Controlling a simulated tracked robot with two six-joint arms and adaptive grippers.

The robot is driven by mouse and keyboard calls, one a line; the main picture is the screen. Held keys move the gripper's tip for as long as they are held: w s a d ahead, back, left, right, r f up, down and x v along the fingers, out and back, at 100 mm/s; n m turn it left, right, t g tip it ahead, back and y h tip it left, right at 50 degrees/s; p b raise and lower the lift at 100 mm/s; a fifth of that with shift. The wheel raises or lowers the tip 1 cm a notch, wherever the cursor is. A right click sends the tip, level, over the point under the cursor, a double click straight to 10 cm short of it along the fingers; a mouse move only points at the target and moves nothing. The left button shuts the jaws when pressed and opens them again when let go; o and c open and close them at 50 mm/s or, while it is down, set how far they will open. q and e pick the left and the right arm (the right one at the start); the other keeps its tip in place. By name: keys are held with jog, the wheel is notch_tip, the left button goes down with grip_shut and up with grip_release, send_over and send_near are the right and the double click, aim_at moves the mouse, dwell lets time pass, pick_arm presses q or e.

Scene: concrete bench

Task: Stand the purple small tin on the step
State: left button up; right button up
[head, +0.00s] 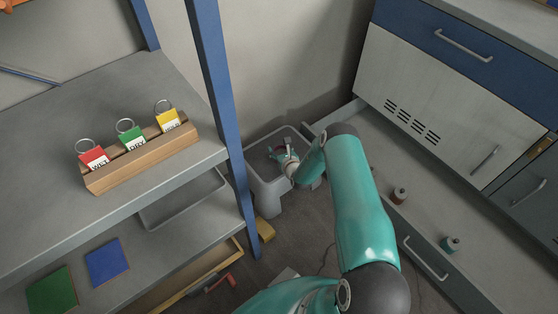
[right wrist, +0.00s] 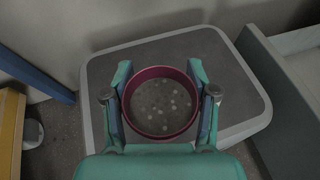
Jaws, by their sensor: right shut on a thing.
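The purple small tin (right wrist: 160,72) is between the fingers of my right gripper (right wrist: 160,108) in the right wrist view. I look down on its round purple rim; pale dots show inside it. The step (right wrist: 225,65) is a grey stool with a dark top and lies under the tin. In the head view the step (head: 254,158) stands on the floor by the wall, and my right gripper (head: 279,154) is over its top, shut on the tin. I cannot tell whether the tin's base touches the step. My left gripper is not in view.
A blue shelf post (head: 222,100) stands left of the step, beside a shelf with a wooden rack of tags (head: 140,158). A grey cabinet (head: 450,90) is at right.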

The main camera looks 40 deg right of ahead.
jog(key=shift+f+b, duration=1.75)
jog(key=shift+f, duration=0.25)
jog(key=shift+f, duration=0.2)
jog(key=o, duration=1.3)
jog(key=shift+r, duration=0.15)
jog(key=shift+r, duration=0.15)
jog(key=p+v, duration=0.4)
jog(key=v, duration=0.8)
